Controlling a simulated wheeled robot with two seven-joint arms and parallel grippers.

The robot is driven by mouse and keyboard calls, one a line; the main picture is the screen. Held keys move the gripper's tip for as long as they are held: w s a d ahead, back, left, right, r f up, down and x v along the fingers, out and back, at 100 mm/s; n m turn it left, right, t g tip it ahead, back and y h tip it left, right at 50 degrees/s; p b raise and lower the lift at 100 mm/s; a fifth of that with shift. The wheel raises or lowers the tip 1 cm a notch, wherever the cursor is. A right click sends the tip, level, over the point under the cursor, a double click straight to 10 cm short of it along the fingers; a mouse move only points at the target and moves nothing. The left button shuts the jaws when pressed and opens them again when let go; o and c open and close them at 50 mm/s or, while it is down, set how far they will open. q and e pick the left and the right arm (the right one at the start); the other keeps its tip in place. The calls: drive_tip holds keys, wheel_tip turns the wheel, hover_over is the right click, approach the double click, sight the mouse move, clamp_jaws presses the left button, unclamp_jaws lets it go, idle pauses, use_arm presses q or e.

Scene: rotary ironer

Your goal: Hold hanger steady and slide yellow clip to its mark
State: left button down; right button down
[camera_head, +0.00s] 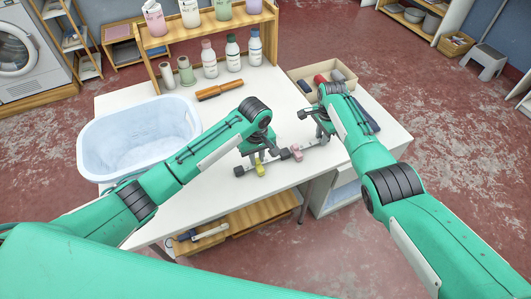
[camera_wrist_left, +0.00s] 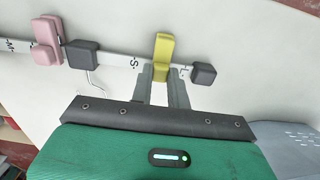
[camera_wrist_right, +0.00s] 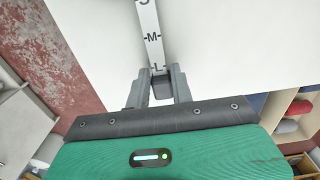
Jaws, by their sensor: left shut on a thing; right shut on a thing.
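The hanger is a white bar (camera_wrist_left: 118,58) with dark end blocks, a dark middle block with a wire hook, and printed letters. It lies over the white table in the head view. The yellow clip (camera_wrist_left: 162,55) sits on the bar between S and L, close beside L; it also shows in the head view (camera_head: 260,169). My left gripper (camera_wrist_left: 163,80) is shut on the yellow clip. The pink clip (camera_wrist_left: 46,42) is on the other half of the bar, near M. My right gripper (camera_wrist_right: 161,82) is shut on the hanger's far dark end block (camera_wrist_right: 161,90), beside another L.
A blue-white laundry basket (camera_head: 138,138) stands at the left of the table (camera_head: 215,118). A wooden shelf (camera_head: 205,30) with bottles stands behind.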

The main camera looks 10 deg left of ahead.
sight(257, 159)
drive_tip(key=shift+d, duration=0.1)
use_arm(q)
drive_tip(key=c, duration=1.3)
unclamp_jaws()
wheel_tip(257, 159, up, 12)
drive_tip(key=shift+f, duration=0.1)
use_arm(e)
drive_tip(key=c, duration=1.1)
unclamp_jaws()
drive_tip(key=shift+c, duration=0.2)
drive_tip(key=shift+r, duration=0.1)
